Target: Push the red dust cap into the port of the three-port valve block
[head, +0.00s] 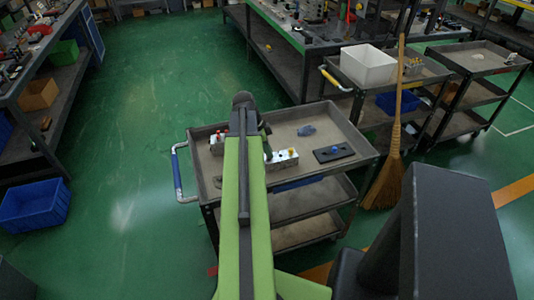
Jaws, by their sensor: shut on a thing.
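My gripper (267,150) is the dark end of my green arm, low over the top tray of a grey cart. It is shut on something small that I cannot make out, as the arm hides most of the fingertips. A pale valve block (284,160) with a yellow part on top lies just right of the gripper, partly behind the arm. Left of the arm is another pale block (217,146) with a small red part (213,138) on it. I cannot count the ports on either block, nor tell whether that red part is the dust cap.
On the cart's tray (350,138) are a dark plate (325,156) with a blue knob and a grey-blue lump (306,130). The tray has a raised rim. A broom (388,180) stands right of the cart.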

